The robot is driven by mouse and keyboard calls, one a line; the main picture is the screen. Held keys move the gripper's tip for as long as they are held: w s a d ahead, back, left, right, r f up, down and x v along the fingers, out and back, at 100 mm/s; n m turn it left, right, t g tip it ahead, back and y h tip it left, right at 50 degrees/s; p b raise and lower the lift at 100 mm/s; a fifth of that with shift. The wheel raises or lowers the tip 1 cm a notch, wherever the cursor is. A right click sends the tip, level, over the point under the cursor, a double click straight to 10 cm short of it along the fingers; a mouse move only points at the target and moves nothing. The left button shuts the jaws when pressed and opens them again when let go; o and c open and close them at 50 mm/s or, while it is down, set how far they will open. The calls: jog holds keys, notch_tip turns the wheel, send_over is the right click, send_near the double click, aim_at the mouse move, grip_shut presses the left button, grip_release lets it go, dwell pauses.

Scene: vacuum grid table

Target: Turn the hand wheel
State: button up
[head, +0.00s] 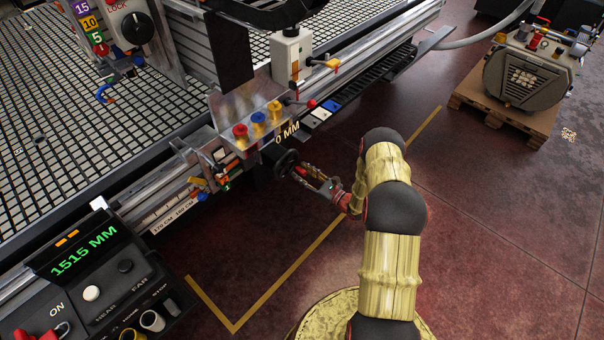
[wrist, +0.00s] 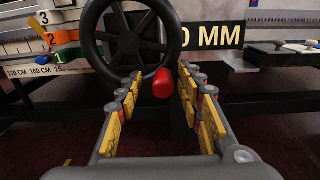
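The hand wheel (wrist: 97,38) is a dark spoked wheel with a red handle knob (wrist: 163,83) at its lower right. In the head view the wheel (head: 286,163) sits on the front side of the grid table. My gripper (wrist: 152,78) is open, its two yellow-padded fingers spread to either side of the red knob in the wrist view. Whether the fingertips reach the knob's depth is hard to tell; no contact shows. In the head view my gripper (head: 312,178) is just right of the wheel, and the knob cannot be made out there.
A "0 MM" display (wrist: 212,36) is beside the wheel. The grid table (head: 100,130) and its rails run along the left. A control box reading 1515 MM (head: 83,250) is at lower left. A pump (head: 525,75) stands on a pallet at upper right. The red floor between is clear.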

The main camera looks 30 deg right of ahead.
jog(key=v, duration=1.2)
jog(key=shift+f, duration=0.15)
